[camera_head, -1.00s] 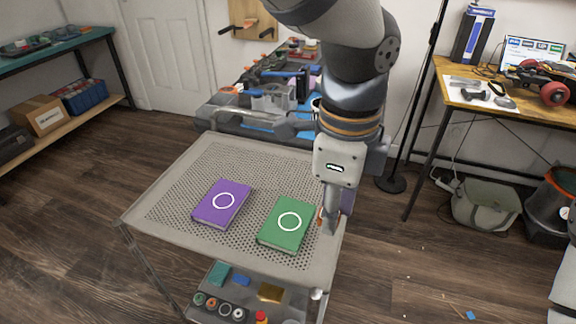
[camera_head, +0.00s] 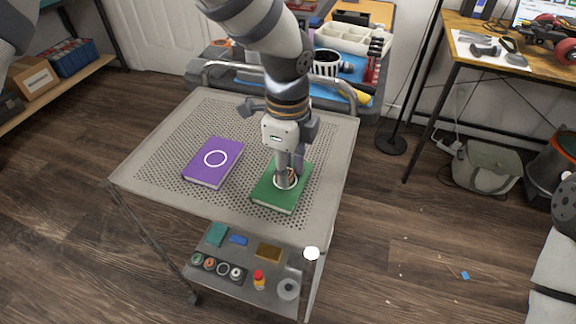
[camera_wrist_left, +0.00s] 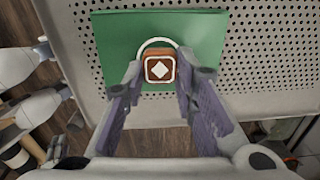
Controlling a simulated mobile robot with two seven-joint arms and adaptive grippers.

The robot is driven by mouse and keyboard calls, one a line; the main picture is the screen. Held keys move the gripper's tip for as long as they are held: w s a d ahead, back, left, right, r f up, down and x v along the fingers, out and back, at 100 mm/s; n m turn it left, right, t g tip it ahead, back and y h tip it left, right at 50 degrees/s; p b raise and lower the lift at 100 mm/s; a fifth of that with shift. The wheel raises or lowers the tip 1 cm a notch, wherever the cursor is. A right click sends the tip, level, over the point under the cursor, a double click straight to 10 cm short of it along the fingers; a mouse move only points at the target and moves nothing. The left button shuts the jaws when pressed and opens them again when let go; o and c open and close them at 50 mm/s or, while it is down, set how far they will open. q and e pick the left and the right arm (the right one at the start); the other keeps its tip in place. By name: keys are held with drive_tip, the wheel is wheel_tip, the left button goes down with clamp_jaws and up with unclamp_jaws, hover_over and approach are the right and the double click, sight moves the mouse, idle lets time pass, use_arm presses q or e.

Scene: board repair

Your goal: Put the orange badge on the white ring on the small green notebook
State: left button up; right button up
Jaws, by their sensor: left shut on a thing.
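The green notebook (camera_head: 268,193) lies on the perforated cart top, right of the purple notebook. Its white ring (camera_head: 276,184) is partly covered by my left gripper (camera_head: 286,183). The ring's upper arc shows in the left wrist view (camera_wrist_left: 158,41). I cannot tell whether the badge touches the cover.
The purple notebook (camera_head: 211,174) with its own white ring lies left of the green one. The cart's top (camera_head: 150,165) is otherwise clear. Its lower shelf (camera_head: 262,283) holds small parts and rolls. A workbench with bins (camera_head: 353,38) stands behind the cart.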

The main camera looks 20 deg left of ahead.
use_arm(q)
drive_tip(key=shift+f, duration=0.15)
drive_tip(key=o, duration=0.7)
drive_tip(key=shift+o, duration=0.2)
wheel_tip(320, 180, up, 12)
drive_tip(key=p, duration=0.1)
use_arm(e)
drive_tip(key=shift+w+r+t, duration=0.3)
drive_tip(key=shift+w+r, duration=0.35)
